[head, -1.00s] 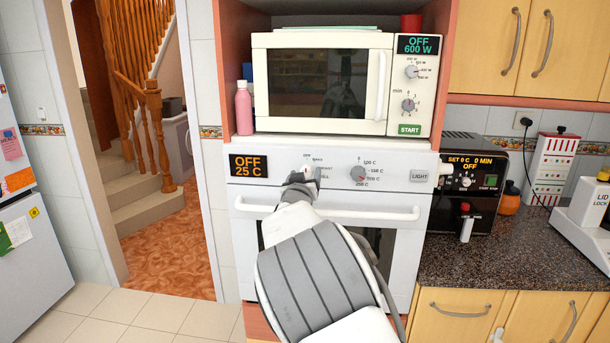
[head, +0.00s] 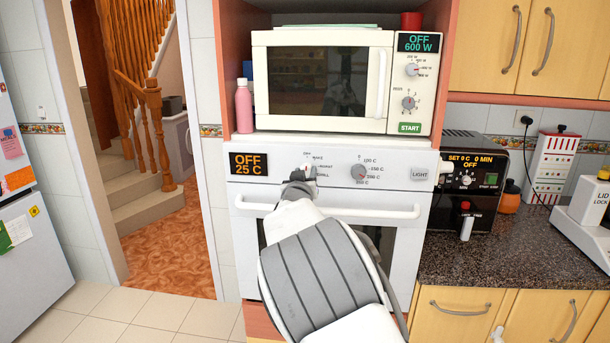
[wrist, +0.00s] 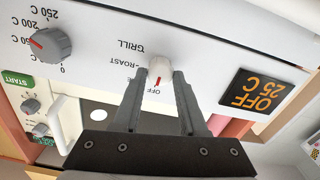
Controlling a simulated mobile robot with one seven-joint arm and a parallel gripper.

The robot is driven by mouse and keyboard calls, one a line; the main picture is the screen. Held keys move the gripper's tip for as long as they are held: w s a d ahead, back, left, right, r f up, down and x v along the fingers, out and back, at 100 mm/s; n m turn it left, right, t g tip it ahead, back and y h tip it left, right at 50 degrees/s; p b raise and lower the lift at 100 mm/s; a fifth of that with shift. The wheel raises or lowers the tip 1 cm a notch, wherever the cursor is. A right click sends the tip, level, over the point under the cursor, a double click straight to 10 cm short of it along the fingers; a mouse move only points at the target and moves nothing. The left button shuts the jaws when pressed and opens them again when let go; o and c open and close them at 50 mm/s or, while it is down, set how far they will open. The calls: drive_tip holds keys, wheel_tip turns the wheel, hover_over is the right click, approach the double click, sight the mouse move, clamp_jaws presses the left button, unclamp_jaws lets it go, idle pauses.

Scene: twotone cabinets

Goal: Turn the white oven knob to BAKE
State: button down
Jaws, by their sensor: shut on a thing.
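The white oven knob (head: 308,168) is on the white oven's control panel, just right of the orange display (head: 248,164), which reads OFF 25 C. In the wrist view the knob (wrist: 158,68) sits between the two fingers of my gripper (wrist: 160,80), which is shut on it. The knob's red mark points toward the OFF label in that upside-down view. ROAST and GRILL labels show beside the knob there; the BAKE label is hidden, apparently behind a finger. In the head view my gripper (head: 299,181) partly covers the knob.
A grey temperature knob (head: 359,172) and a LIGHT button (head: 420,174) are further right on the panel. The oven handle (head: 370,214) sticks out below. A microwave (head: 325,85) and a pink bottle (head: 243,108) stand above.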

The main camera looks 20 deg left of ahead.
drive_tip(key=m+b, duration=0.2)
drive_tip(key=m, duration=0.1)
drive_tip(key=shift+d+f, duration=0.1)
drive_tip(key=shift+m+b, duration=1.2)
drive_tip(key=shift+m, duration=0.9)
drive_tip(key=shift+c, duration=2.2)
unclamp_jaws()
drive_tip(key=b+v, duration=0.2)
drive_tip(key=v, duration=1.5)
drive_tip(key=shift+s+d, duration=0.15)
drive_tip(key=shift+r, duration=0.25)
